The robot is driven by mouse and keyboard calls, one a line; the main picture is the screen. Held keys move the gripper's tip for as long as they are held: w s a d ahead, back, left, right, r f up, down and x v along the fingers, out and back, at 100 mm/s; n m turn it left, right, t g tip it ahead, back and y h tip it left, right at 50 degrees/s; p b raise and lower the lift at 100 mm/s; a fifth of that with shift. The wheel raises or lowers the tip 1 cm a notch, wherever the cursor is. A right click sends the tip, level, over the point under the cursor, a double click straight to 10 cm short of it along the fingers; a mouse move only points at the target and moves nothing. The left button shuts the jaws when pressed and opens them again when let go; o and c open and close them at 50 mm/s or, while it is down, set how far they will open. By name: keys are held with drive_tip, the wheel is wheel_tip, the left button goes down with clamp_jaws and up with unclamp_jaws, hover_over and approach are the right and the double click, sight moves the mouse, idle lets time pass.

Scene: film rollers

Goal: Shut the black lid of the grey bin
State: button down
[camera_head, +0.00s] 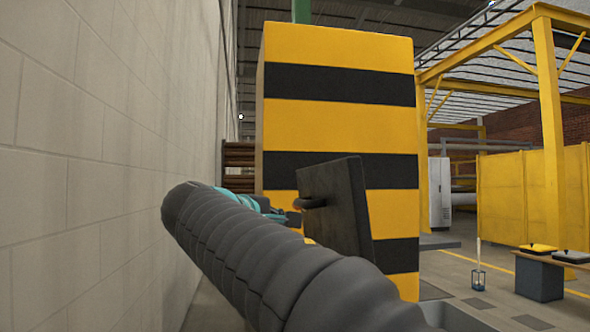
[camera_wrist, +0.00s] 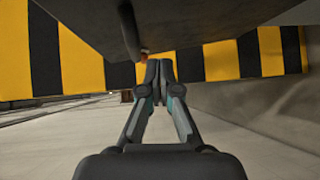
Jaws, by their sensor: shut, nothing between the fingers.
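The black lid (camera_head: 345,207) stands open, near upright and slightly tilted, in front of the striped pillar in the head view. Its bar handle (camera_head: 310,203) is on the left face. In the wrist view the lid (camera_wrist: 190,22) fills the top as a dark panel, with the handle (camera_wrist: 129,30) hanging below it. My gripper (camera_wrist: 159,70) is shut and empty, with its tips just below and right of the handle's end; I cannot tell whether they touch. In the head view my arm mostly hides it. A grey rim (camera_head: 455,316), apparently the bin's, shows at the bottom.
A yellow and black striped pillar (camera_head: 335,108) stands close behind the lid. A pale block wall (camera_head: 110,150) runs along the left.

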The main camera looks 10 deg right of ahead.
drive_tip(key=w+a+r+t+h+p, duration=0.1)
drive_tip(key=a+r, duration=0.1)
drive_tip(key=r, duration=0.3)
drive_tip(key=w+a+r+h, duration=0.1)
drive_tip(key=a+r+h, duration=0.1)
drive_tip(key=a+r, duration=0.15)
drive_tip(key=p, duration=0.2)
approach(312, 167)
drive_tip(key=w, duration=0.4)
drive_tip(key=d, duration=0.3)
drive_tip(key=shift+d+r+t, duration=0.1)
drive_tip(key=shift+d+t, duration=0.15)
drive_tip(key=shift+t, duration=0.05)
drive_tip(key=shift+d, duration=0.55)
drive_tip(key=shift+d+r, duration=0.1)
